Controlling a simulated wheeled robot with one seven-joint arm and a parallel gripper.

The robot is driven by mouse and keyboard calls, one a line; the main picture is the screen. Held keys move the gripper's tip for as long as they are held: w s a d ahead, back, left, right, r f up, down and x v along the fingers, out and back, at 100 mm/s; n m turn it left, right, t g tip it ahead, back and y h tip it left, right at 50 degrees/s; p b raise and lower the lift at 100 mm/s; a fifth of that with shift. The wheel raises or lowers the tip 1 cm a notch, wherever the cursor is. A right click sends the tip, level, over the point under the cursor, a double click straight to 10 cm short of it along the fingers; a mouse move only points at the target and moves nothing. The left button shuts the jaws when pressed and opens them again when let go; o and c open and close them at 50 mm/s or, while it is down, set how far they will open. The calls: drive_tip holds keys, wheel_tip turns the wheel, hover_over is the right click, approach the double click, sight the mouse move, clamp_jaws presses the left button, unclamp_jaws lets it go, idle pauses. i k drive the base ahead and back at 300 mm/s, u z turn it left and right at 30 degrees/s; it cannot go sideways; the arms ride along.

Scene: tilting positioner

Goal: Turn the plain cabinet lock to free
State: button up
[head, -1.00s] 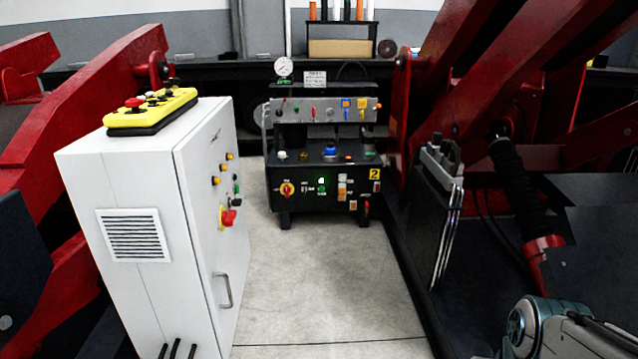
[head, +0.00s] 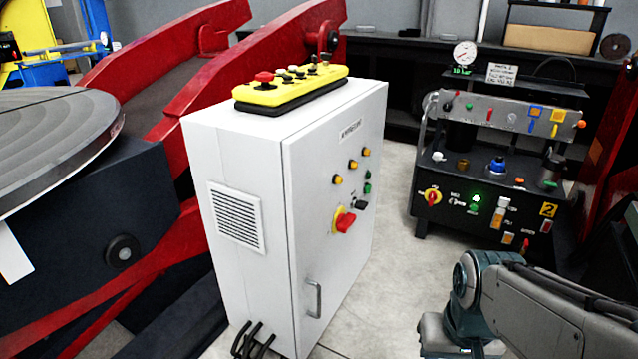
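A white control cabinet (head: 232,170) stands upright in the middle of the head view, its door face turned to the right. On the door are a red rotary handle on a yellow plate (head: 345,222), a small black knob or lock (head: 361,205), and several yellow and green buttons. A grey pull handle (head: 314,299) sits low on the door. I cannot tell for sure which part is the plain lock or how it is turned. Part of my arm shows at the lower right, well apart from the cabinet. My gripper is not visible.
A yellow pendant with buttons (head: 290,88) lies on the cabinet top. A black control console (head: 470,205) stands at the right behind open floor (head: 395,270). Red positioner arms and a round grey table (head: 50,140) fill the left. Black cables leave the cabinet's base.

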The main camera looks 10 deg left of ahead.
sight(360, 205)
drive_tip(key=u, duration=0.2)
drive_tip(key=i, duration=0.2)
drive_tip(key=u, duration=1.5)
drive_tip(key=i, duration=0.75)
drive_tip(key=z, duration=2.35)
